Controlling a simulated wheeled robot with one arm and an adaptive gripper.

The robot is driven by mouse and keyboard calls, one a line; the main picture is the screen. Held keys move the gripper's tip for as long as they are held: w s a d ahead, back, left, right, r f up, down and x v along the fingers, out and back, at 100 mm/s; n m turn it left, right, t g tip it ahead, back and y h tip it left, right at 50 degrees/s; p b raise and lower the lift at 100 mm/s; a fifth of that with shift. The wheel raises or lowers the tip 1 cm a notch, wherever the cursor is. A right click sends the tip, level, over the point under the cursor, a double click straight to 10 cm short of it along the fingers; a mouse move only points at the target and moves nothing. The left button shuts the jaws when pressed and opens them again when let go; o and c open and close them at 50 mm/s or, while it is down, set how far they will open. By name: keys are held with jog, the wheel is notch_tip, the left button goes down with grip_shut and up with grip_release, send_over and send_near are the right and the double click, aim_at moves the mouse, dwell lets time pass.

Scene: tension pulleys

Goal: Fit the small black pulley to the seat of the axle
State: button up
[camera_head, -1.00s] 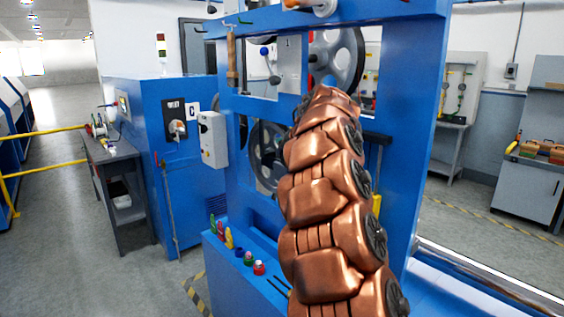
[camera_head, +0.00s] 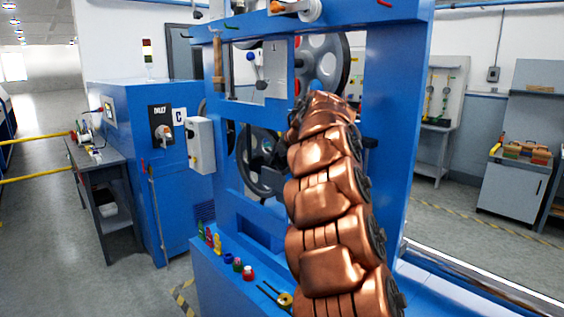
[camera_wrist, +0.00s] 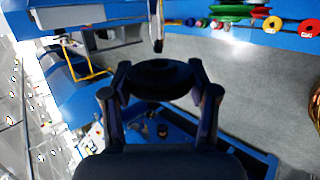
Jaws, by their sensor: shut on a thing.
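In the wrist view the small black pulley (camera_wrist: 158,75) is a dark round disc between the fingers of my gripper (camera_wrist: 160,84). My gripper is shut on it from both sides. A thin upright rod (camera_wrist: 157,28) shows just beyond the pulley, apart from it in the picture; I cannot tell whether it is the axle. In the head view my copper-coloured arm hides part of the blue frame (camera_head: 388,130), and I cannot make out the held pulley there. The seat of the axle is not clearly visible.
The frame carries large grey spoked wheels, one up high (camera_head: 330,62) and one lower (camera_head: 246,168). Small coloured pieces, including a red one (camera_head: 248,273) and a yellow ring (camera_head: 285,299), stand on the blue ledge. A grey control box (camera_head: 201,145) juts out at left.

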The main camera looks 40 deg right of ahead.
jog(key=shift+s+d+r+p, duration=0.1)
jog(key=shift+d+r+p, duration=0.1)
jog(key=shift+p, duration=0.6)
jog(key=shift+p, duration=1.25)
dwell(0.8)
jog(key=shift+s+d+p, duration=0.1)
jog(key=shift+d+p, duration=0.6)
jog(key=shift+p, duration=0.3)
jog(key=shift+a+p, duration=0.3)
jog(key=shift+p, duration=0.65)
dwell(1.1)
jog(key=shift+d, duration=0.2)
dwell(1.9)
